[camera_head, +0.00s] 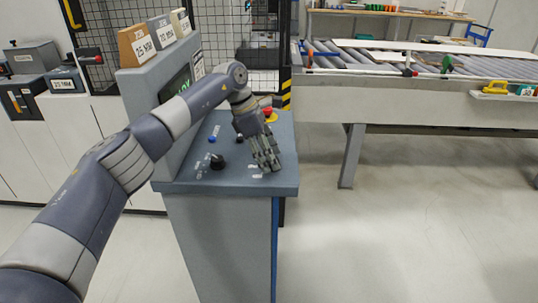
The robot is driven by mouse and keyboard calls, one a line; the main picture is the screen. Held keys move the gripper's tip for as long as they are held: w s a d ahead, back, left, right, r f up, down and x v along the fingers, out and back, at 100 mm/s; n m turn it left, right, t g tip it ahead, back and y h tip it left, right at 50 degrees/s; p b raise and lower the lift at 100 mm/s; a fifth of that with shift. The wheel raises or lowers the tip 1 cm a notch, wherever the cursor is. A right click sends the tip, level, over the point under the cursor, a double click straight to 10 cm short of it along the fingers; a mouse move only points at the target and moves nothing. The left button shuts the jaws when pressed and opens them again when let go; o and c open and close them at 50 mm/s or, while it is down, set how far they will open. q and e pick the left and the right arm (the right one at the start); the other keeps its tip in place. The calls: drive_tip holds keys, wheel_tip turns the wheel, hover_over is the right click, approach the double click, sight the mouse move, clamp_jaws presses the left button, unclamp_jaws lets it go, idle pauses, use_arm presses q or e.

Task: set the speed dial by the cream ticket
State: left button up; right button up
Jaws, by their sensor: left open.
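The cream ticket (182,22) stands at the right end of a row on top of the grey console (178,176), beside a grey ticket (161,30) and an orange-brown ticket (137,47). Its print is too small to read surely. A black dial (217,161) with white marks around it sits on the console's sloping panel, toward the front left. I cannot read its setting. My left gripper (270,164) is open and empty over the right part of the panel, apart from the dial and to its right. My right gripper is not in view.
A blue button (212,139) and a red stop button (267,113) are on the panel. My left arm crosses in front of the console's screen (176,84). A roller table (420,85) stands at the right. Floor between is clear.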

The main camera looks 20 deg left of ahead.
use_arm(q)
drive_tip(key=v, duration=1.2)
drive_tip(key=shift+f, duration=0.1)
